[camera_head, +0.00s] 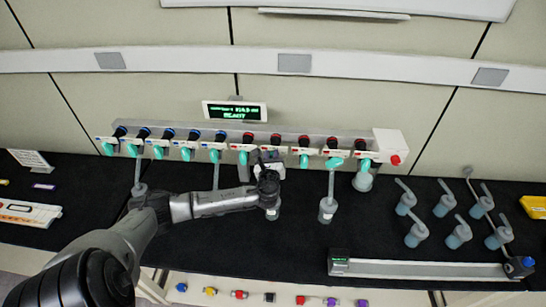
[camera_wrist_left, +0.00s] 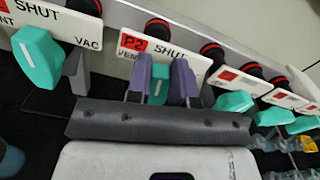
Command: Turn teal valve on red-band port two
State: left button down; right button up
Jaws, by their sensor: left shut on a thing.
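The red-band port two plate (camera_wrist_left: 165,45), marked P2, SHUT and VENT, is in the middle of the left wrist view. Its teal valve (camera_wrist_left: 158,86) sits below the plate, between the two purple-grey fingers of my left gripper (camera_wrist_left: 160,82). The gripper is shut on this valve, and the fingers hide its sides. In the head view my left gripper (camera_head: 270,158) reaches the manifold near the second red-capped port, and the valve there is mostly hidden. My right gripper is not in view.
Teal valves flank the gripped one closely, one left (camera_wrist_left: 38,60) and one right (camera_wrist_left: 233,101). A display (camera_head: 235,111) stands above the manifold. A flask with a tube (camera_head: 327,208) and several grey flasks (camera_head: 417,235) stand right. A grey rail (camera_head: 430,270) lies in front.

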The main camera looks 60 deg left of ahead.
pick_arm(q)
jog(key=shift+s+a+f+n+b, duration=0.2)
jog(key=shift+n+b, duration=0.45)
jog(key=shift+n, duration=0.95)
jog(key=shift+s+a+f+n+b, duration=0.2)
jog(key=shift+n+b, duration=0.5)
jog(key=shift+n, duration=0.9)
jog(key=shift+s+a+f+n+b, duration=0.1)
jog(key=shift+s+f+n+b, duration=0.15)
jog(key=shift+n+b, duration=0.9)
jog(key=shift+n+p, duration=0.45)
jog(key=shift+n, duration=0.1)
jog(key=c, duration=1)
grip_release()
